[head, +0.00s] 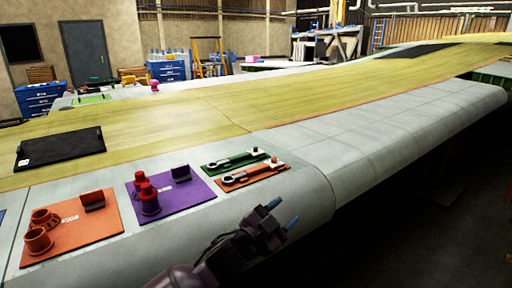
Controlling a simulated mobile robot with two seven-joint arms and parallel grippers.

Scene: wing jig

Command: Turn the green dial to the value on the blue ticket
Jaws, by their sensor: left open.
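I cannot make out a green dial or a blue ticket in the head view. My left gripper (283,213) is at the lower middle, in front of the wing's rounded edge. Its two blue-tipped fingers are apart, and I see nothing between them. My right gripper is not in view.
The wing (400,120) fills the middle. Near its front edge lie an orange mat (75,247) with orange cups, a purple mat (195,192) with red parts, and green (222,165) and orange-red (240,184) trays with wrenches. A black mat (60,147) lies behind.

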